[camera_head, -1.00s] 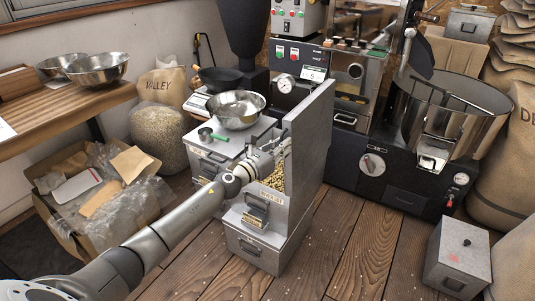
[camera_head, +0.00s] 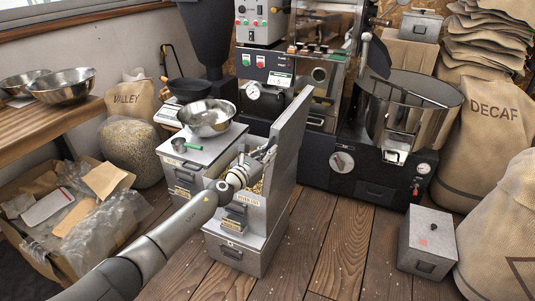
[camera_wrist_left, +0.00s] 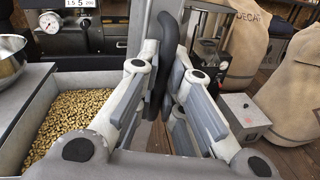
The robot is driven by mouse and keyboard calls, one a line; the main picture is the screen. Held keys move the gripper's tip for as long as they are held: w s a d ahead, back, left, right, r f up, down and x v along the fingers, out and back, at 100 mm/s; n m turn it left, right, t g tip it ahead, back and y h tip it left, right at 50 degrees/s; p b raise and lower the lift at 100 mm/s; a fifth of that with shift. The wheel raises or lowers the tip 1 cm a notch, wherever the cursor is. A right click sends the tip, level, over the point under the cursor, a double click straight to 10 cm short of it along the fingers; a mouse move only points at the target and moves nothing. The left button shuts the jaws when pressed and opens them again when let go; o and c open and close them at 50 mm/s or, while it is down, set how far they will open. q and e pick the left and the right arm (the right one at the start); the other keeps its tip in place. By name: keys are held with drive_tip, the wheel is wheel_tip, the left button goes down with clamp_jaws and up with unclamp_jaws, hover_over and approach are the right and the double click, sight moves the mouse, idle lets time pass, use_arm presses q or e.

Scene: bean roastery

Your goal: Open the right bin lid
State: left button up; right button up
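The right bin lid (camera_head: 290,137) is a grey metal panel standing upright along the right side of its bin (camera_head: 227,243). Light beans (camera_wrist_left: 75,120) show in the open bin, left of the fingers in the left wrist view. My left gripper (camera_head: 267,152) is at the lid's near edge. In the left wrist view its fingers (camera_wrist_left: 167,62) lie on both sides of the lid's dark curved handle (camera_wrist_left: 163,75) and appear shut on it. The lid's edge (camera_wrist_left: 138,25) shows just behind. My right gripper is not in view.
A steel bowl (camera_head: 206,118) and a green scoop (camera_head: 181,146) rest on the closed left bin. The roaster (camera_head: 345,165) stands behind and right. A grey lidded box (camera_head: 427,243) and sacks (camera_head: 490,125) stand at right. Floor right of the bin is clear.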

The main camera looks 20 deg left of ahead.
use_arm(q)
drive_tip(key=o, duration=0.4)
drive_tip(key=shift+f, duration=0.1)
drive_tip(key=shift+o, duration=0.2)
drive_tip(key=shift+a, duration=0.1)
drive_tip(key=shift+s, duration=0.15)
drive_tip(key=v, duration=1.1)
drive_tip(key=shift+s, duration=0.4)
